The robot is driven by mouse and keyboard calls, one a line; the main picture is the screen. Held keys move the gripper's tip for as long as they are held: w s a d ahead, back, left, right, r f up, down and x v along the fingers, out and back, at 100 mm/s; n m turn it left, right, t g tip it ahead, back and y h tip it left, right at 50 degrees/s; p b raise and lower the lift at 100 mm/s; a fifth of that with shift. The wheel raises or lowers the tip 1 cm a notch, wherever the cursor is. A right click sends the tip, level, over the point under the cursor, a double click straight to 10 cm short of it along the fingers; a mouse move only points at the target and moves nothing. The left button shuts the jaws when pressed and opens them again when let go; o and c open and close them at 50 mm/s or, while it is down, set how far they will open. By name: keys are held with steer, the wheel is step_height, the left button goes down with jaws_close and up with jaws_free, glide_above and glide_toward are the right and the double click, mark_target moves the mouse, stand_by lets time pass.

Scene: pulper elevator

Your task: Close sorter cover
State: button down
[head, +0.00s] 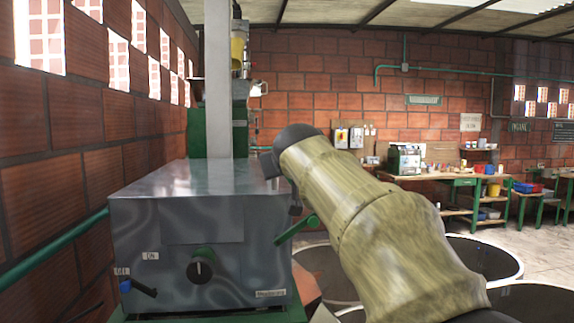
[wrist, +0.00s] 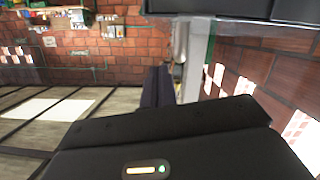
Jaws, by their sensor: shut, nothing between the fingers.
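The sorter appears to be the metal box (head: 190,250) at the left of the head view, with a dark knob, a green lever and small labels. Its flat metal top (head: 185,178), which looks like the cover, lies about level over the box. I cannot tell whether it is fully seated. My arm passes in front of the box's right side and hides part of it. My gripper (wrist: 158,72) shows in the upside-down wrist view, its dark fingers together and empty. In the head view it is mostly hidden behind my arm near the top's right edge.
A grey post (head: 218,80) and green machinery stand behind the box. A brick wall (head: 90,120) runs close along the left. Large round tubs (head: 470,255) stand at the right. A workbench (head: 430,178) is at the back, with open floor before it.

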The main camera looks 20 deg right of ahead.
steer(key=s+a+r+p, duration=0.1)
steer(key=s+r, duration=0.5)
steer(key=s, duration=0.3)
steer(key=shift+s+a+r+p, duration=0.15)
steer(key=shift+s+a+p, duration=0.1)
steer(key=shift+a+p, duration=0.05)
steer(key=shift+w, duration=0.1)
